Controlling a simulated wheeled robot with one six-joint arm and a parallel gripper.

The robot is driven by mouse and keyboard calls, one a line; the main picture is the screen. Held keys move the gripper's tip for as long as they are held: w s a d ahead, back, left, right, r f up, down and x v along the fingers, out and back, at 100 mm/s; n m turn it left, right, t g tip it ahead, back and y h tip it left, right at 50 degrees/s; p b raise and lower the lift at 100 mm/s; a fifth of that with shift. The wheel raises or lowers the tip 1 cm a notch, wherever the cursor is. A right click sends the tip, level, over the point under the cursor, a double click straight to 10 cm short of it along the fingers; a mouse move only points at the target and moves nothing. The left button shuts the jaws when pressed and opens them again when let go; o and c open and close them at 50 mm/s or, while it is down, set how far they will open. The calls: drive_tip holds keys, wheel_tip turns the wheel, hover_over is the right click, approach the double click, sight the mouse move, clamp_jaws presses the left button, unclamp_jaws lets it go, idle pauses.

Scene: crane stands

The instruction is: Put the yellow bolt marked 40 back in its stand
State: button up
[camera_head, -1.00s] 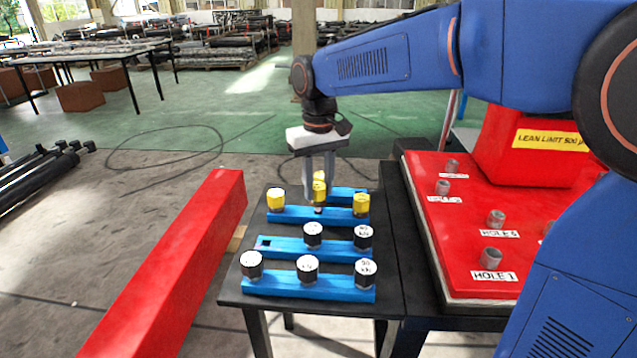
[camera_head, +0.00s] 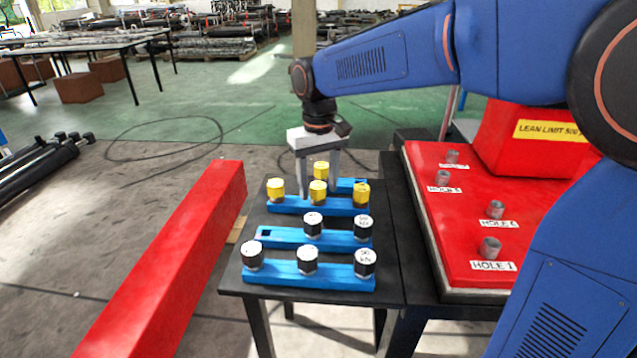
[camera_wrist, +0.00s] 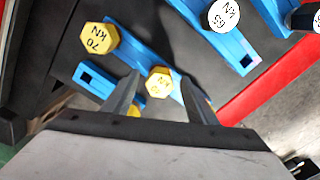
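A yellow bolt (camera_head: 318,192) stands upright in the middle of a blue stand (camera_head: 340,207). Its top, with small lettering I cannot read surely, shows between my fingers in the wrist view (camera_wrist: 158,82). My gripper (camera_head: 320,193) is open, with its fingers apart on either side of this bolt. The same stand holds a yellow bolt at its left (camera_head: 276,190) and another at its right (camera_head: 361,193); the right one reads 70 kN in the wrist view (camera_wrist: 98,38). A further yellow bolt (camera_head: 321,170) stands in the back blue stand, which shows an empty square hole (camera_wrist: 85,78).
Two nearer blue stands hold white-topped bolts (camera_head: 312,224); one has an empty hole at its left (camera_head: 267,234). A red beam (camera_head: 170,255) lies left of the black table (camera_head: 236,285). A red plate (camera_head: 460,225) with labelled holes is at the right.

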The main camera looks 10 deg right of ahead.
sight(319, 186)
drive_tip(key=shift+r, duration=0.1)
drive_tip(key=shift+r, duration=2.45)
